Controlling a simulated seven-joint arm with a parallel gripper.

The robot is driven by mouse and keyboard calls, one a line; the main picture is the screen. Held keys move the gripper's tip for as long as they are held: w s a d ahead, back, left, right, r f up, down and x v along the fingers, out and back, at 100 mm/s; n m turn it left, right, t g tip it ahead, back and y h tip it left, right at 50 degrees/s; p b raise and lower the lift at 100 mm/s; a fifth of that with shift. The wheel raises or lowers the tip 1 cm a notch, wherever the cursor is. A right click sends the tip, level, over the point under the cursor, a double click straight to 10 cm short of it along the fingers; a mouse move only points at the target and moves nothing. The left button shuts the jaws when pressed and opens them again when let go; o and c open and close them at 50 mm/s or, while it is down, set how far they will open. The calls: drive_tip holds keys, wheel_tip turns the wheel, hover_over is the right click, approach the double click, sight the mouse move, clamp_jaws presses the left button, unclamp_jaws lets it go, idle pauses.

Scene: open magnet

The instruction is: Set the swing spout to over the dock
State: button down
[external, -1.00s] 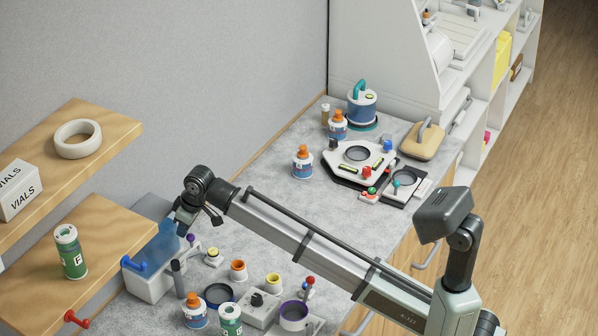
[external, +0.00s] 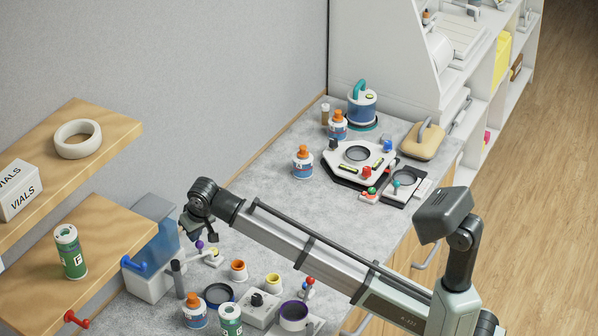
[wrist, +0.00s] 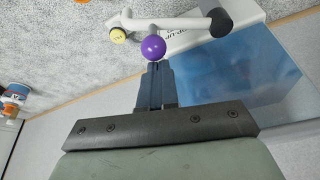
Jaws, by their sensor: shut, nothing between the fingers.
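The swing spout (wrist: 175,24) is a white tube in the wrist view, running left from a black pivot (wrist: 221,22). A purple ball knob (wrist: 153,47) sits on its near side; it also shows in the external view (external: 200,244). A small yellow round piece (wrist: 118,36) lies near the spout's left end; I cannot tell if it is the dock. My gripper (wrist: 153,66) is shut and empty, with its tips right at the purple knob, seemingly touching it. In the external view my gripper (external: 199,233) is just above the knob.
A translucent blue box (wrist: 240,75) is right of my gripper; it stands by the wooden shelf (external: 95,240). Orange and yellow cups (external: 238,270), a dark knob block and bottles crowd the front counter.

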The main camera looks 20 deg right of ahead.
sight(199, 245)
drive_tip(key=shift+s+d+m+h, duration=0.35)
drive_tip(key=shift+s+m, duration=0.5)
drive_tip(key=shift+m, duration=0.35)
drive_tip(key=shift+s+d, duration=0.2)
drive_tip(key=shift+s, duration=1.4)
drive_tip(key=a+v, duration=0.1)
drive_tip(key=v, duration=0.8)
drive_tip(key=shift+r, duration=0.45)
